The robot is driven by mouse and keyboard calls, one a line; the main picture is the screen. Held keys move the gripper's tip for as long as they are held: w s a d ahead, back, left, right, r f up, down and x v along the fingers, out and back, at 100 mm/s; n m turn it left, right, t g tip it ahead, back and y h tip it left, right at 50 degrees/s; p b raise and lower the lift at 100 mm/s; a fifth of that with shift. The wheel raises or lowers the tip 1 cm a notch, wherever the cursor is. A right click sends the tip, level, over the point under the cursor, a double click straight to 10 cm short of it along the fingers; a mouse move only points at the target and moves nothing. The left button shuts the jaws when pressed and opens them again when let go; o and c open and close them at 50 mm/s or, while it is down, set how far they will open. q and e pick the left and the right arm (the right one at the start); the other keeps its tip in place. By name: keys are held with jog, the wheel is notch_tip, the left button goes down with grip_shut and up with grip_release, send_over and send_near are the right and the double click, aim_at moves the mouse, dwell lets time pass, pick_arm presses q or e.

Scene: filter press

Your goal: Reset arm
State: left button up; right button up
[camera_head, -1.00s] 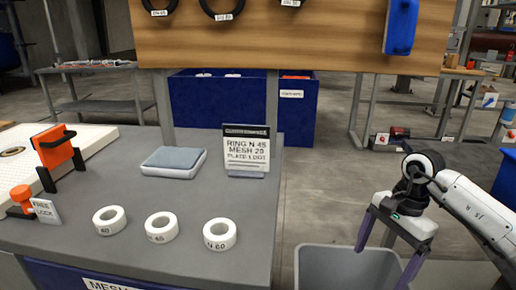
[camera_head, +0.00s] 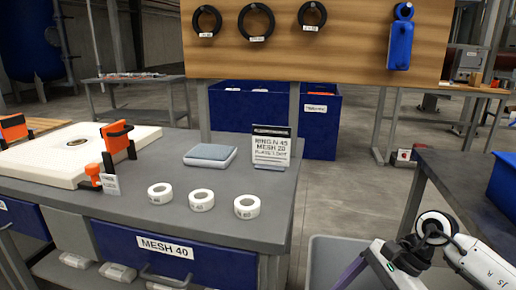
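My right gripper (camera_head: 362,273) is at the bottom right, over the grey bin (camera_head: 325,250). One purple finger shows, set at the outer end of the white gripper body; the other is cut off by the lower edge. It looks open and I see nothing held. My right arm comes in from the right edge. My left arm and gripper are out of view.
A blue drawer (camera_head: 143,251) is below. A dark table (camera_head: 465,185) with a blue bin (camera_head: 504,182) stands right.

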jog(key=s+a+r+m+y, duration=0.1)
jog(key=s+a+m+y, duration=0.15)
jog(key=a, duration=0.45)
jog(key=s+a+r+m+y, duration=0.1)
jog(key=s+a+m+y, duration=0.1)
jog(key=a+y, duration=0.35)
jog(key=a+r+m+t+y, duration=0.4)
jog(key=a+r+m+t, duration=0.45)
jog(key=m, duration=0.75)
jog(key=d+f+m+t+h, duration=0.8)
jog(key=d+f+m+h, duration=0.35)
jog(key=m, duration=1.05)
jog(key=s+d+f+m+g+h, duration=0.35)
jog(key=s+f+m+g, duration=0.35)
jog(key=s+f+m, duration=0.6)
pick_arm(q)
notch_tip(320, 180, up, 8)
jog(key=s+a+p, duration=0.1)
jog(key=p, duration=1.3)
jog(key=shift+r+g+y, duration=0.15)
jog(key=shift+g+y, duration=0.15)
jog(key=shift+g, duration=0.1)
pick_arm(e)
notch_tip(320, 180, up, 8)
jog(key=d+n, duration=0.1)
jog(key=shift+s+d+f, duration=0.25)
jog(key=shift+s+d, duration=0.05)
jog(key=shift+s, duration=0.1)
